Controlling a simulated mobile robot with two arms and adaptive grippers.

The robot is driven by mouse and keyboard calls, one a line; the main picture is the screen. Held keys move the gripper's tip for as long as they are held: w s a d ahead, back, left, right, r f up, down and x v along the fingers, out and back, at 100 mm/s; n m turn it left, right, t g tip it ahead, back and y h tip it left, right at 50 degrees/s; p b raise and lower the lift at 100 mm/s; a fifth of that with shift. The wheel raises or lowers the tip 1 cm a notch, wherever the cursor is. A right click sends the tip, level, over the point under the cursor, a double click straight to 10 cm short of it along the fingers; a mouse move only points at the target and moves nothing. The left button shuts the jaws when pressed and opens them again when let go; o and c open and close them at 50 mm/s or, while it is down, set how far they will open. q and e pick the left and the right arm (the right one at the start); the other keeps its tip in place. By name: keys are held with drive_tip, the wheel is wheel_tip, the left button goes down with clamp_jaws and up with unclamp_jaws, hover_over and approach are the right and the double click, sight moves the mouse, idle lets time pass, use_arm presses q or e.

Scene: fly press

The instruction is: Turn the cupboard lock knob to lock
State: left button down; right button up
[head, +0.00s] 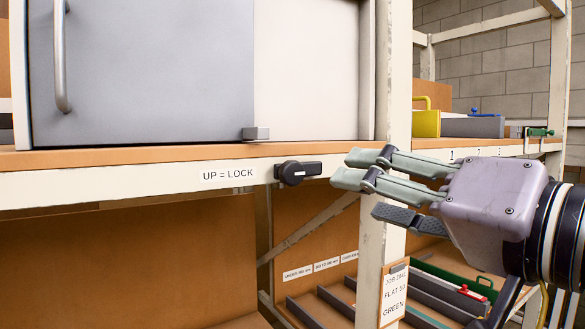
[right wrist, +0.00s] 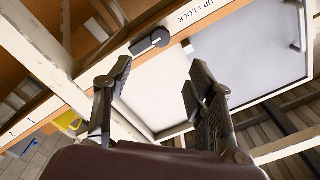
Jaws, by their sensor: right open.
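The black lock knob (head: 291,173) sits on the cream shelf edge, with its handle pointing right, roughly level. The label "UP = LOCK" (head: 228,174) is to its left. The grey cupboard door (head: 140,75) above is closed over the left part of the cupboard. My right gripper (head: 366,181) is open and empty, a little to the right of the knob and apart from it, fingers pointing left. In the right wrist view the knob (right wrist: 158,39) lies beyond the open fingertips (right wrist: 157,76). My left gripper is not in view.
A cream upright post (head: 370,240) stands close to my right gripper's fingers. A hanging card (head: 394,295) is on it. Below right, a lower shelf holds dividers and coloured tools (head: 470,291). A yellow item (head: 426,123) stands on the shelf behind.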

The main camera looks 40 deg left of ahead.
sight(294, 172)
drive_tip(key=p+x, duration=0.2)
drive_tip(key=x, duration=0.5)
drive_tip(key=p+x, duration=0.3)
drive_tip(key=x, duration=0.5)
drive_tip(key=shift+r, duration=0.25)
drive_tip(key=shift+p+x, duration=0.45)
drive_tip(key=shift+x, duration=0.3)
drive_tip(key=shift+f, duration=0.15)
drive_tip(key=shift+d, duration=0.1)
drive_tip(key=shift+c, duration=0.3)
drive_tip(key=c, duration=0.7)
clamp_jaws()
